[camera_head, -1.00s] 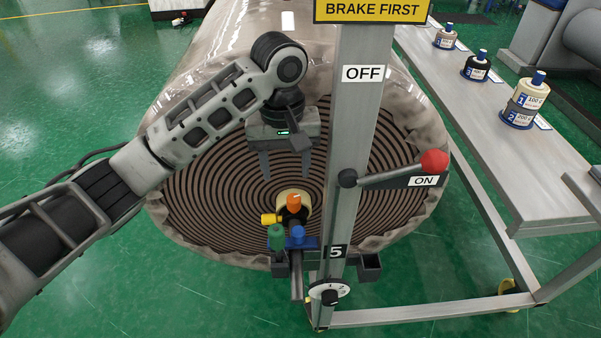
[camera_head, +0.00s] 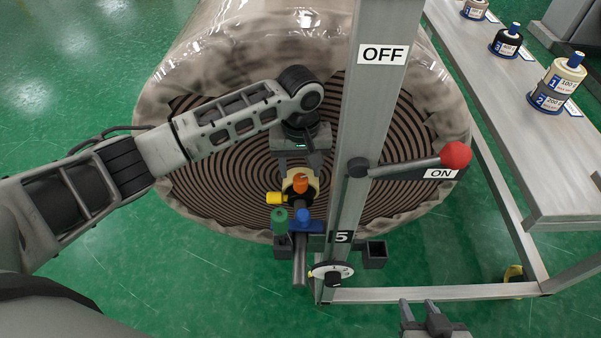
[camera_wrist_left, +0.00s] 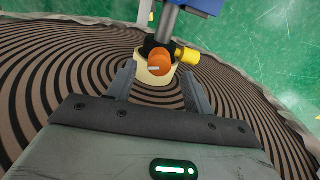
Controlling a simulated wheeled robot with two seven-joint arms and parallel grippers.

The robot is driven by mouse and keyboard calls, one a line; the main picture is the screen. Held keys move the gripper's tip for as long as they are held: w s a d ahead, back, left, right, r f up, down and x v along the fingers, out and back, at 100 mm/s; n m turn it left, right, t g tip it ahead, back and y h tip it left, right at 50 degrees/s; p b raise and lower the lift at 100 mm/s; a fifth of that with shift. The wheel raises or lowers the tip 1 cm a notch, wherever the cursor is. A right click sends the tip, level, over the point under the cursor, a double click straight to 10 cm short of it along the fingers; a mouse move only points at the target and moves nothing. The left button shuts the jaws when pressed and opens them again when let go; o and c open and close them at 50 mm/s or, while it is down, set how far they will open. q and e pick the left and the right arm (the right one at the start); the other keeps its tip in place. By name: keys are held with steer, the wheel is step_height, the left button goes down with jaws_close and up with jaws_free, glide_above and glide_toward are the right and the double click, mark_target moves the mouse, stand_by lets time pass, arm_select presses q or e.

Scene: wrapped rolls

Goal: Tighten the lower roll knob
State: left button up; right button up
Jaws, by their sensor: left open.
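The orange knob (camera_head: 300,183) sits in front of the cream core (camera_wrist_left: 150,78) at the centre of the wrapped roll (camera_head: 215,135). A yellow knob (camera_head: 274,198) sticks out to its left. In the left wrist view the orange knob (camera_wrist_left: 160,62) shows between and just beyond the fingertips; contact cannot be told. My right gripper (camera_head: 419,304) is at the bottom edge, fingers apart, mostly cut off.
A grey post (camera_head: 363,120) stands right of my left gripper, with a red-ended lever (camera_head: 456,154) near ON. A white dial (camera_head: 331,272) is low on the post. A bench (camera_head: 510,120) with several labelled spools is at the right. Green floor is clear at the left.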

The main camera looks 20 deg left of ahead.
mark_target(301, 183)
arm_select(q)
steer(key=shift+f, duration=1.5)
steer(key=shift+c, duration=0.3)
steer(key=c, duration=0.9)
steer(key=shift+m, duration=0.5)
steer(key=m, duration=0.3)
steer(key=shift+m, duration=1.9)
steer(key=shift+r, duration=0.1)
